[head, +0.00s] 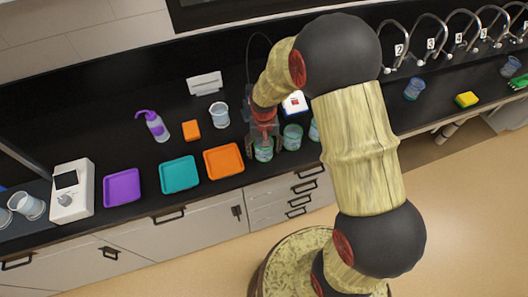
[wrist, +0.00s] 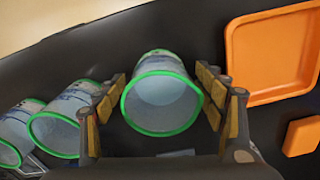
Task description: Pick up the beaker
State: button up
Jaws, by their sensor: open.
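A clear beaker with a green rim (head: 263,154) stands near the counter's front edge. In the wrist view, this beaker (wrist: 163,92) lies between the two fingers of my gripper (wrist: 161,98), with a finger on each side. My gripper (head: 263,142) is open; a narrow gap shows at the fingers, and I see no grip on the beaker. Two more green-rimmed beakers stand beside it: one close by (head: 292,137) and another (head: 314,131) partly hidden by my arm. In the wrist view they appear on the left (wrist: 62,125).
An orange tray (head: 224,162), a teal tray (head: 179,175) and a purple tray (head: 122,188) lie along the front edge to the left. An orange block (head: 191,131), another beaker (head: 219,115) and a purple wash bottle (head: 153,126) stand behind. Numbered taps (head: 430,44) are at right.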

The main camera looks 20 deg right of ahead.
jog(key=shift+c, duration=1.4)
jog(key=c, duration=1)
